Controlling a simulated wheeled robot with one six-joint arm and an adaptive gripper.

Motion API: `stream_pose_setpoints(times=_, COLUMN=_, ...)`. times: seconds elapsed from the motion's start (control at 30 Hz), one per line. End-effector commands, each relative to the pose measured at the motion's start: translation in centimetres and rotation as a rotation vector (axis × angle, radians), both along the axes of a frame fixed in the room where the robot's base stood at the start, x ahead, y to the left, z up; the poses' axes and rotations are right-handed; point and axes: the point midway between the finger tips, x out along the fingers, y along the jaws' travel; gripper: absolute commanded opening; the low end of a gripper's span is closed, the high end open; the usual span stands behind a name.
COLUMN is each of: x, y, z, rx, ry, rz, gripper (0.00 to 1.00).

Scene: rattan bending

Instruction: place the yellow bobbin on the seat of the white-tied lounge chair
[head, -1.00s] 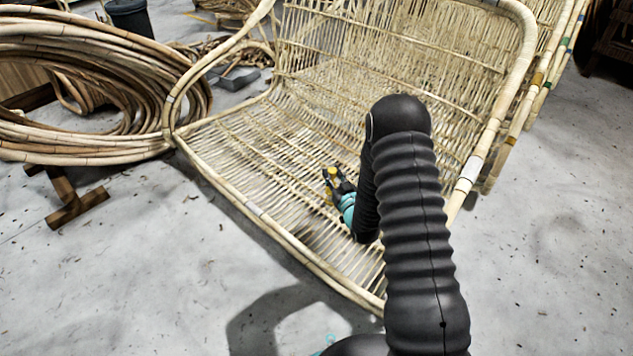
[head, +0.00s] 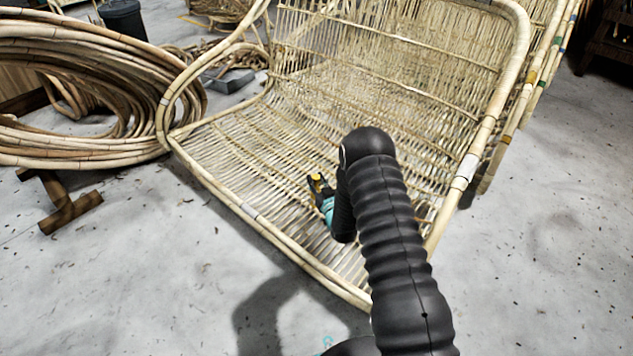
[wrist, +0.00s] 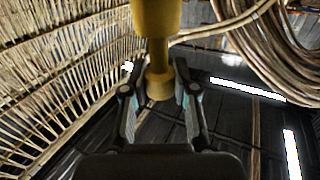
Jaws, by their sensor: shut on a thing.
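The yellow bobbin (wrist: 155,50) is between the two fingers of my gripper (wrist: 157,88) in the wrist view, and the gripper is shut on it. In the head view only a small yellow part of the bobbin (head: 316,178) shows at the gripper (head: 322,188). The rattan lounge chair (head: 250,208) has white ties on its frame, one at the front rail and one at the right side (head: 467,166). My gripper is over the slatted seat (head: 225,155), toward its front. I cannot tell whether the bobbin touches the slats. My arm hides part of the seat.
A big coil of rattan poles (head: 100,90) rests on a wooden stand (head: 62,205) at the left. Other rattan frames with coloured ties (head: 548,60) stand behind the chair at the right. A dark bucket (head: 123,18) is at the back left. The right floor is clear.

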Motion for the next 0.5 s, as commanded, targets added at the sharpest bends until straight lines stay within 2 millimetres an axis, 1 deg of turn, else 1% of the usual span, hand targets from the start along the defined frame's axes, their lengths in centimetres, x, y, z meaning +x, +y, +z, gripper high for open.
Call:
stream_pose_setpoints(times=0.27, x=0.0, y=0.0, z=-0.32, rx=0.0, ry=0.0, rz=0.0, gripper=0.0)
stream_pose_setpoints(times=0.3, x=0.0, y=0.0, z=-0.26, rx=0.0, ry=0.0, rz=0.0, gripper=0.33)
stream_pose_setpoints(times=0.37, x=-0.01, y=0.0, z=-0.21, rx=0.0, ry=0.0, rz=0.0, gripper=0.48)
stream_pose_setpoints(times=0.4, x=-0.01, y=0.0, z=-0.21, rx=0.0, ry=0.0, rz=0.0, gripper=0.53)
stream_pose_setpoints(times=0.5, x=-0.01, y=0.0, z=-0.2, rx=0.0, ry=0.0, rz=0.0, gripper=0.53)
